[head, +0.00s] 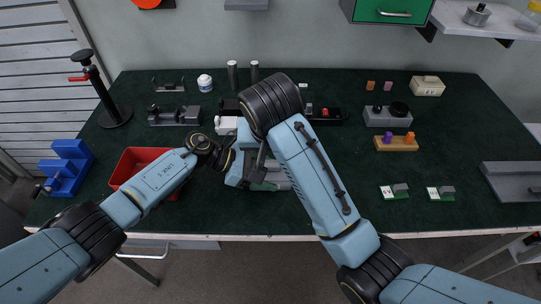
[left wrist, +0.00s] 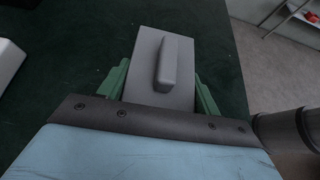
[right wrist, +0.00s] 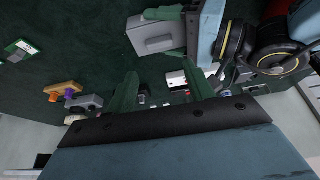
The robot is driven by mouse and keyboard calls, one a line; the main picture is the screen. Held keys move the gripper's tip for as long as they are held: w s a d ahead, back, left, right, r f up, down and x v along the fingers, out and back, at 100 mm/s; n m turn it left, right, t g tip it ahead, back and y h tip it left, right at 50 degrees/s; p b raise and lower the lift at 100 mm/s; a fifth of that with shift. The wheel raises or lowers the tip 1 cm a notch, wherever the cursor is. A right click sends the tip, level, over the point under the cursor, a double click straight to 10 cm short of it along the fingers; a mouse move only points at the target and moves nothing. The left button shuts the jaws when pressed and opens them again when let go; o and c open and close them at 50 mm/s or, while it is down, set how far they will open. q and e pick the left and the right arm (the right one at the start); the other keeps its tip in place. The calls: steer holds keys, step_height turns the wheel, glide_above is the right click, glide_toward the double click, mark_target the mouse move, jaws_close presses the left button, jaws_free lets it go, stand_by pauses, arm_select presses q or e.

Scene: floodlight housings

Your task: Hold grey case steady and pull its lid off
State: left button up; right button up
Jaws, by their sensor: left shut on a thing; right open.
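The grey case (right wrist: 165,31) is a small box at the table's front middle. Its flat lid (left wrist: 146,76) is on, with a raised bar handle (left wrist: 167,62) on top. My left gripper (left wrist: 160,72) is shut on the case, one green finger along each side. In the head view the case and left gripper are partly hidden by my right arm. My right gripper (right wrist: 160,68) is open and empty, its two green fingers wide apart. In the right wrist view the case lies beyond its fingertips, apart from them. In the head view the right fingers are hidden.
A red bin (head: 132,160) stands left of the case, a blue holder (head: 68,167) farther left. Grey fixtures (head: 387,116) and an orange-pegged block (head: 396,143) lie to the right. A white box (right wrist: 175,80) shows near the right fingers.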

mark_target(270, 165)
steer(key=x, duration=1)
steer(key=shift+f, duration=0.3)
steer(key=shift+c, duration=0.2)
steer(key=c, duration=0.5)
steer(key=o, duration=1)
steer(key=shift+c, duration=0.2)
